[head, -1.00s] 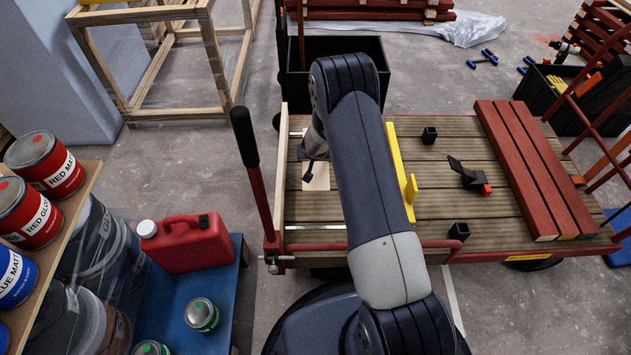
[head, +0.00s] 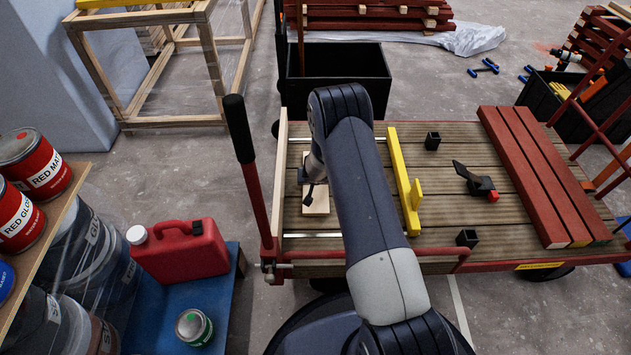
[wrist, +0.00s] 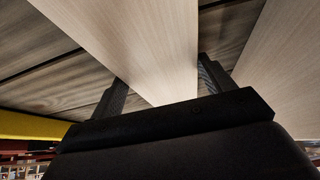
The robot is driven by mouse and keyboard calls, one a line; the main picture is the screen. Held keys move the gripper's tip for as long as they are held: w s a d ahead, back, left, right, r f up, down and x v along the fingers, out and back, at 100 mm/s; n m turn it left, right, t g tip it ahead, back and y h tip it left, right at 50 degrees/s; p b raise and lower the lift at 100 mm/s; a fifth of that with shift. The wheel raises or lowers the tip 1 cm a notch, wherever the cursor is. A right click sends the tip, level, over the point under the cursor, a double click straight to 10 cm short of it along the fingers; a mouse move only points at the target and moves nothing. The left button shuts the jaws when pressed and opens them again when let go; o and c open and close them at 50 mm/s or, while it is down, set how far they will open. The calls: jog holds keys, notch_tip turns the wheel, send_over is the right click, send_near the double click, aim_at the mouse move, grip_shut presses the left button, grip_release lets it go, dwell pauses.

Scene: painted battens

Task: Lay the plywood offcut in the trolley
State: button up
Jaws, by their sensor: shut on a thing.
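The plywood offcut (head: 316,203) is a small pale flat piece over the left part of the trolley's slatted deck (head: 448,215). My gripper (head: 308,190) is shut on it, with my arm covering part of the view. In the wrist view the offcut (wrist: 150,45) runs between the two dark fingers (wrist: 163,88), with the slats behind it. I cannot tell whether the offcut touches the deck or hangs just above it.
A pale board (head: 279,185) edges the trolley's left end, beside the red handle (head: 248,165). A yellow batten (head: 402,180) lies right of my arm. Black blocks (head: 432,141), a clamp-like tool (head: 477,182) and red battens (head: 540,175) occupy the right.

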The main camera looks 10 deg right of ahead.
jog(key=shift+f+b, duration=0.2)
jog(key=shift+b, duration=0.1)
jog(key=o, duration=1.2)
jog(key=shift+o, duration=0.2)
jog(key=shift+r, duration=0.2)
jog(key=shift+r+p, duration=0.15)
jog(key=shift+p, duration=0.3)
jog(key=v, duration=1.1)
jog(key=shift+s+r, duration=0.25)
jog(key=shift+s, duration=0.05)
